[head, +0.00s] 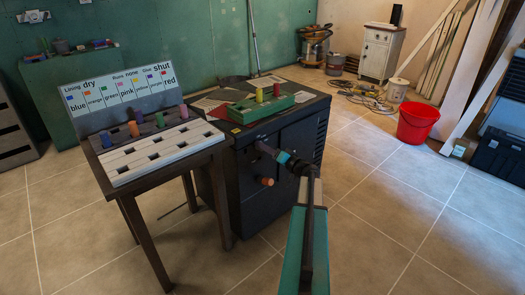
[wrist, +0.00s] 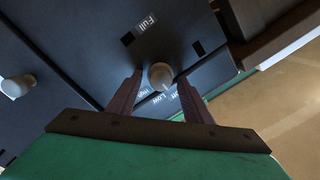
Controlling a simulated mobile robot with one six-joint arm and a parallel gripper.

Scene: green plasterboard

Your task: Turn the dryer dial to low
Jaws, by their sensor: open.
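A round pale dial (wrist: 160,72) sits on the dark front panel (wrist: 80,60) in the wrist view. Small white labels surround it. One reads "Full" (wrist: 146,22), and one below the dial seems to read "Low" (wrist: 162,99). The other labels are partly hidden or too small to read surely. My gripper (wrist: 159,80) is open, with one dark finger on each side of the dial. I cannot tell whether the fingers touch it or where it points. In the head view, my gripper (head: 269,152) is at the front of the dark cabinet (head: 295,140).
A second knob (wrist: 17,84) is at the left in the wrist view; an orange knob (head: 266,181) shows below my gripper in the head view. A table (head: 163,180) with colored pegs stands left of the cabinet. A red bucket (head: 417,122) stands right, with clear floor between.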

